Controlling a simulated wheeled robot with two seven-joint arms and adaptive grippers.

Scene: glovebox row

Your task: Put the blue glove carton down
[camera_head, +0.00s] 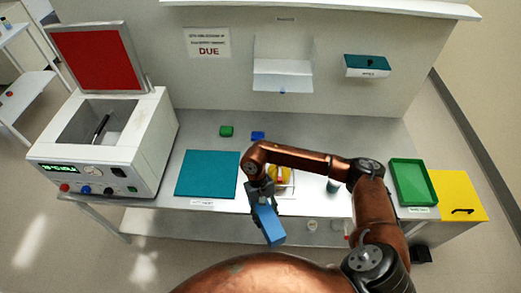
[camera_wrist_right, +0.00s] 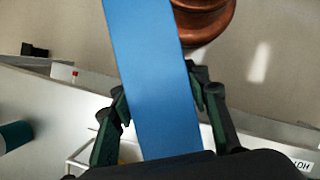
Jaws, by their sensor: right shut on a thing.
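The blue glove carton (camera_head: 268,224) is a long blue box. My right gripper (camera_head: 262,194) is shut on it and holds it in front of the bench's front edge, hanging down at a tilt. In the right wrist view the carton (camera_wrist_right: 150,75) runs up between the two dark green fingers (camera_wrist_right: 160,110), one on each side. Its far end is cut off at the top of that view. My left gripper is not in either view.
On the bench (camera_head: 190,136) are a teal mat (camera_head: 207,174), a white device with an open red lid (camera_head: 97,60), small green (camera_head: 226,131) and blue (camera_head: 258,135) blocks, and a green tray (camera_head: 413,182). A yellow cabinet top (camera_head: 457,192) is at right. Behind my arm is a wire basket with yellow contents (camera_head: 281,177).

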